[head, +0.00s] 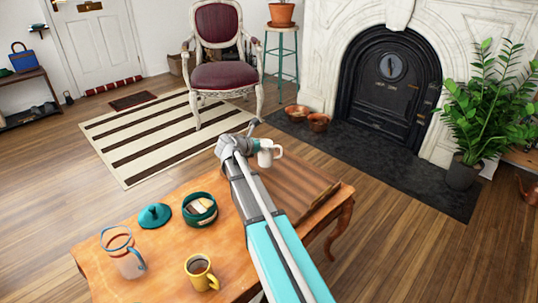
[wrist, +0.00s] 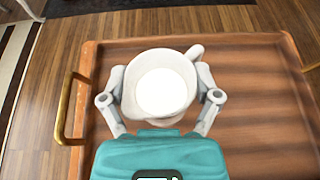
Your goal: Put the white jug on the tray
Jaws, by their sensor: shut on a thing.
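The white jug (head: 266,158) is between the fingers of my gripper (head: 254,148), at the far end of my outstretched arm. In the wrist view the white jug (wrist: 160,88) is seen from above, with my gripper (wrist: 160,98) shut on it from both sides. Its handle points to the upper right. The wooden tray (wrist: 262,105) with brass handles lies beneath it. In the head view the tray (head: 300,186) is on the right end of the table, partly hidden by my arm. I cannot tell whether the jug touches the tray.
On the table (head: 165,250) stand a teal bowl with things in it (head: 200,210), a teal lid (head: 155,215), a pinkish jug with a blue handle (head: 128,262) and a yellow mug (head: 200,272). The visible tray surface holds nothing else.

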